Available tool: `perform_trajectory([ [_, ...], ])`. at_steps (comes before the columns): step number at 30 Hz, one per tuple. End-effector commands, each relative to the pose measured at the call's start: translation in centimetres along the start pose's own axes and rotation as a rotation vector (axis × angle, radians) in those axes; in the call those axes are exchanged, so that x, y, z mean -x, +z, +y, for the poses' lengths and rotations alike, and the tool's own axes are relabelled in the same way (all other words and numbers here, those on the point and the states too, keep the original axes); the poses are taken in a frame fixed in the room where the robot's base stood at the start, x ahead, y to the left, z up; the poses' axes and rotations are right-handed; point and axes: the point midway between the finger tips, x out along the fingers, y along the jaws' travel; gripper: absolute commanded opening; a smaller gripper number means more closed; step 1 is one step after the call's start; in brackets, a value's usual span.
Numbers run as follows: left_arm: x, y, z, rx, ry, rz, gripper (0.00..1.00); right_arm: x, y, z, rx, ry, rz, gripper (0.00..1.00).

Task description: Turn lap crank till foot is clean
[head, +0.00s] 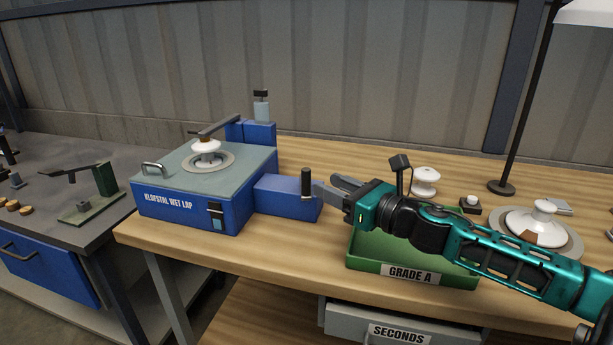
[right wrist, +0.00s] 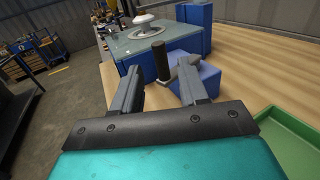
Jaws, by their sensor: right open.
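The blue wet lap machine (head: 170,209) stands on the wooden bench, marked "KLOPSTAL WET LAP". A white insulator (head: 206,148) sits on its round plate under a dark arm; its foot is hidden against the plate. The crank's black upright handle (head: 306,181) stands at the right end of the blue side box (head: 276,196). My right gripper (head: 328,188) is open just right of the handle. In the right wrist view, the handle (right wrist: 161,62) stands between and slightly beyond the open fingers (right wrist: 160,90); contact is not clear. My left gripper is not in view.
A green tray (head: 447,276) labelled "GRADE A" lies under my right arm, with a "SECONDS" drawer (head: 372,329) below the bench top. Behind are a white insulator (head: 425,181), another on a round plate (head: 541,226), and a lamp post (head: 521,110).

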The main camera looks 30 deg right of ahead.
Motion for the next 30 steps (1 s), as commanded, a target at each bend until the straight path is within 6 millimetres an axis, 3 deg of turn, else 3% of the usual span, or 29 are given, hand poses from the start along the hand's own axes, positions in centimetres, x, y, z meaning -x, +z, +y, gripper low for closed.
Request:
perform_trajectory([
  [18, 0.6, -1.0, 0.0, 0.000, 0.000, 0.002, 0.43, -6.0, 0.2, 0.0, -0.002, -0.001, -0.002, 0.43],
  [30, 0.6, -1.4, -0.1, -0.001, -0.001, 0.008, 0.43, -7.5, 0.0, 0.0, 0.000, 0.001, 0.000, 0.43],
])
